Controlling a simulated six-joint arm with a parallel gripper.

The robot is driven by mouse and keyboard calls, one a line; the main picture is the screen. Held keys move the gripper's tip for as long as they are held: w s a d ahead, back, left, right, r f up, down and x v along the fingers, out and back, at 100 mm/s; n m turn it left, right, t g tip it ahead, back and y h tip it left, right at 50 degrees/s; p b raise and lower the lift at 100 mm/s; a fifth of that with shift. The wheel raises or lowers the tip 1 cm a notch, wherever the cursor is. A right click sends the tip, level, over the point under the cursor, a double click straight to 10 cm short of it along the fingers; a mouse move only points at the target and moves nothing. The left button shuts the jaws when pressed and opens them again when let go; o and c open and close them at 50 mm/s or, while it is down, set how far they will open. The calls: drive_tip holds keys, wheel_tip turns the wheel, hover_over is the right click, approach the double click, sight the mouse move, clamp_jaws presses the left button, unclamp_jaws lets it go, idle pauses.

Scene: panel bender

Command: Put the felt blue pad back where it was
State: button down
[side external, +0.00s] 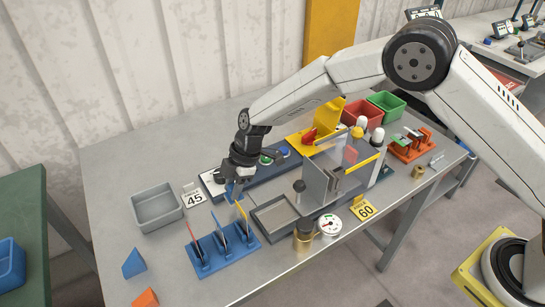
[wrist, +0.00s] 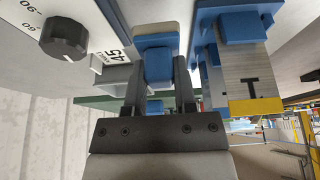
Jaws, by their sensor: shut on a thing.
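My gripper (side external: 234,181) is shut on a blue pad (wrist: 158,66), whose small blue block sits between the two fingers in the wrist view. A wider blue part with a pale layer shows beyond it. In the side view the blue pad (side external: 232,191) is a small patch under the fingers, partly hidden, above the table. A blue rack (side external: 224,258) with several thin upright pieces stands just in front of and below my gripper. In the wrist view, a metal plate with a blue block and yellow band (wrist: 247,85) is close to the right of the pad.
A grey bin (side external: 157,208) and a "45" card (side external: 194,200) lie left of my gripper. The bender (side external: 335,175), a grey tray (side external: 281,222), a gauge (side external: 330,225) and a "60" card (side external: 363,209) are to the right. Blue and orange wedges (side external: 134,263) lie front left.

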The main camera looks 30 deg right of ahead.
drive_tip(key=shift+w+f, duration=0.15)
drive_tip(key=shift+f, duration=0.1)
drive_tip(key=shift+a+f, duration=0.1)
drive_tip(key=shift+f, duration=1.4)
drive_tip(key=shift+f, duration=0.2)
drive_tip(key=shift+c, duration=2.1)
unclamp_jaws()
drive_tip(key=shift+r, duration=0.1)
drive_tip(key=v, duration=1.2)
drive_tip(key=shift+r, duration=0.1)
